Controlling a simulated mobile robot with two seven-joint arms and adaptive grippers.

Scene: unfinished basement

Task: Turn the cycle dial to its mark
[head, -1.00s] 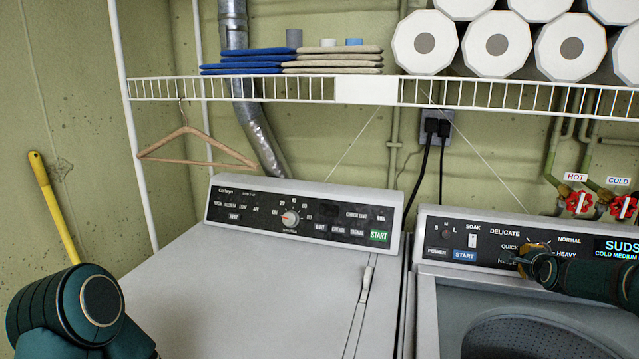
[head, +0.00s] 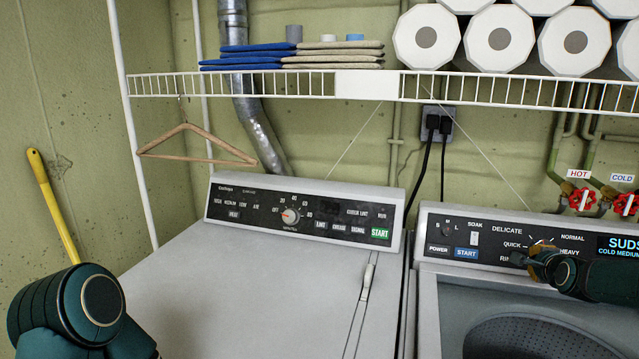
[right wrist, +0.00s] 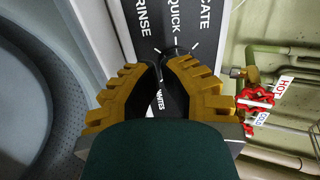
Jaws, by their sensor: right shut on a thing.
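The cycle dial (right wrist: 174,50) is on the black control panel of the right-hand machine, ringed by labels including RINSE, QUICK, DELICATE, NORMAL, HEAVY and WHITES. In the head view it is mostly hidden behind my right gripper (head: 530,257); white tick marks show above it. In the right wrist view my right gripper (right wrist: 162,70) has its yellow ridged fingers on both sides of the dial, shut on it. The dial's pointer and its mark cannot be made out clearly. My left arm shows at lower left in the head view, its gripper out of frame.
A dryer (head: 230,280) with its own timer dial (head: 291,215) stands to the left. A wire shelf (head: 365,88) with paper rolls and folded cloths hangs above. Red HOT and COLD valves (head: 582,200) are behind the right-hand machine. A hanger hangs at left.

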